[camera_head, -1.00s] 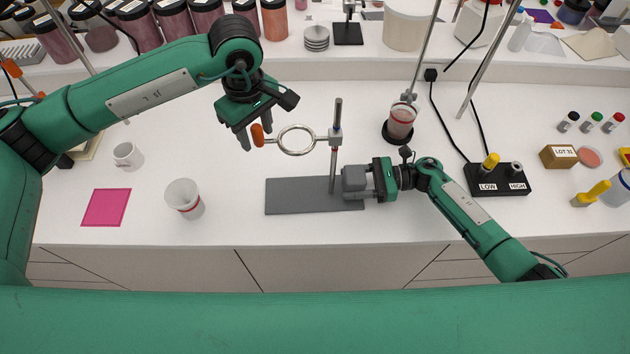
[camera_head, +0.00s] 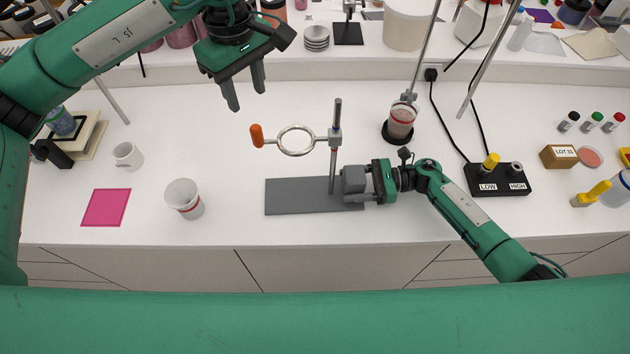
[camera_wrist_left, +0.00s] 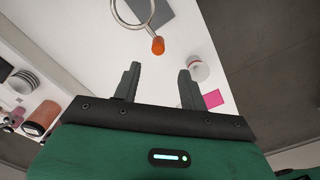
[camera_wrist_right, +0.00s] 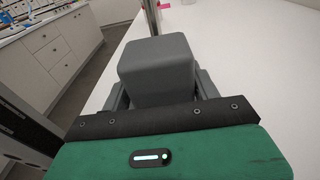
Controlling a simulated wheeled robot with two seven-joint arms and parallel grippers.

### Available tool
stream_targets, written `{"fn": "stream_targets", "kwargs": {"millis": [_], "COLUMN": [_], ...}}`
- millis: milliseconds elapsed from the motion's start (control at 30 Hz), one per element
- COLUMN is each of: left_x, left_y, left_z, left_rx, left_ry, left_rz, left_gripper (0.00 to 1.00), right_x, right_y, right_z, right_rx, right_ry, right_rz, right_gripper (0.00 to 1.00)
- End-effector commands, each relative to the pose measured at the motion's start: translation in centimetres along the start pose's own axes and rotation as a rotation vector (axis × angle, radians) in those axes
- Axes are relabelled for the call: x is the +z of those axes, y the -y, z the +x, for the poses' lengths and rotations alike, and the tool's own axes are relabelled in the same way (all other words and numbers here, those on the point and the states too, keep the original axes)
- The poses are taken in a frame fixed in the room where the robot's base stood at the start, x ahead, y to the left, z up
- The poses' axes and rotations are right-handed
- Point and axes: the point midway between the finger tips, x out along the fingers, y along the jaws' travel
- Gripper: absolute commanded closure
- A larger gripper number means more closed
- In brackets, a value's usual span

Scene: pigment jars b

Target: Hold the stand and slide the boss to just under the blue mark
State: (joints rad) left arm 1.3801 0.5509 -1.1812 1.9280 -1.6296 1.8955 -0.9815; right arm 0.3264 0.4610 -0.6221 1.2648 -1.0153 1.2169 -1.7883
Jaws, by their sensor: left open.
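The stand has a flat grey base plate (camera_head: 290,198) and an upright metal rod (camera_head: 338,108). The boss (camera_head: 335,138) is on the rod and carries a ring (camera_head: 283,146) with an orange-tipped handle (camera_head: 257,136) to the left. A small blue mark (camera_head: 337,128) shows on the rod close above the boss; the gap is too small to judge. My right gripper (camera_head: 356,183) is shut on the stand's grey block (camera_wrist_right: 157,70). My left gripper (camera_head: 246,98) is open and empty, up and left of the orange handle, which shows beyond its fingers in the left wrist view (camera_wrist_left: 158,46).
A white cup (camera_head: 184,197), a mug (camera_head: 128,156) and a pink square (camera_head: 106,207) are left of the stand. A jar on a dark base (camera_head: 400,122) and a LOW/HIGH box (camera_head: 497,180) are right.

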Motion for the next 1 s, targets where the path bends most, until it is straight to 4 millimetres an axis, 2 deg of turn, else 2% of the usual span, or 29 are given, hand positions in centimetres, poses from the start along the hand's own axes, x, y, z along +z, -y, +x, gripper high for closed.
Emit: {"fn": "stream_targets", "kwargs": {"millis": [33,67,100,367,467,567,900,1000], "left_x": [0.0,0.0,0.0,0.0,0.0,0.0,0.0,0.0], "left_y": [0.0,0.0,0.0,0.0,0.0,0.0,0.0,0.0], "left_z": [0.1,0.1,0.1,0.0,0.0,0.0,0.0,0.0], "left_rx": [0.000,0.000,0.000,0.000,0.000,0.000,0.000,0.000], "left_ry": [0.000,0.000,0.000,0.000,0.000,0.000,0.000,0.000], "left_rz": [0.000,0.000,0.000,0.000,0.000,0.000,0.000,0.000], "left_gripper": [0.57,0.57,0.57,0.57,0.57,0.57,0.57,0.57], "right_x": [-0.1,0.0,0.0,0.2,0.2,0.2,0.1,0.1], "right_y": [0.0,0.0,0.0,0.2,0.2,0.2,0.2,0.2], "right_z": [0.0,0.0,0.0,-0.2,-0.8,-2.3,-9.3,-10.7], "right_rx": [0.000,0.000,-0.001,-0.002,-0.003,-0.004,-0.003,-0.003], "right_ry": [0.001,0.001,0.001,0.002,0.001,0.000,-0.001,0.001], "right_rz": [0.001,0.000,0.000,-0.003,-0.003,-0.003,-0.002,-0.001], "right_gripper": [0.28,0.22,0.20,0.20,0.20,0.20,0.20,0.20]}}
